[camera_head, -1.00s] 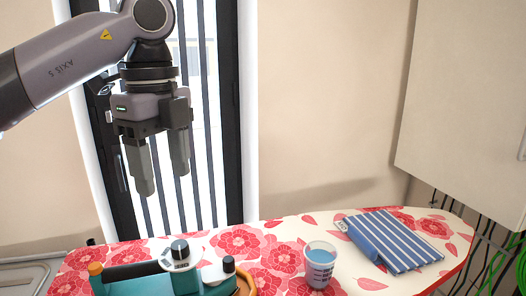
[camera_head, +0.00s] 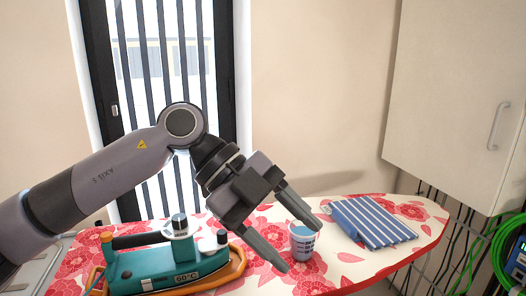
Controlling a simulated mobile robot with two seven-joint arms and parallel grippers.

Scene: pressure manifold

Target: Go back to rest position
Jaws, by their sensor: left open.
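My left gripper (camera_head: 299,248) is open in the head view, its fingers pointing down and to the right over the ironing board. A small cup with blue contents (camera_head: 303,242) stands upright on the board, and in the picture it shows between the two fingertips. I cannot tell whether the fingers are around it or above and in front of it. My right gripper is not in view.
A teal iron (camera_head: 165,268) on an orange-rimmed rest stands on the floral ironing board (camera_head: 350,268), left of the gripper. A folded blue striped cloth (camera_head: 372,222) lies at the right. A white cabinet (camera_head: 455,95) hangs at upper right; green cables (camera_head: 505,250) hang below it.

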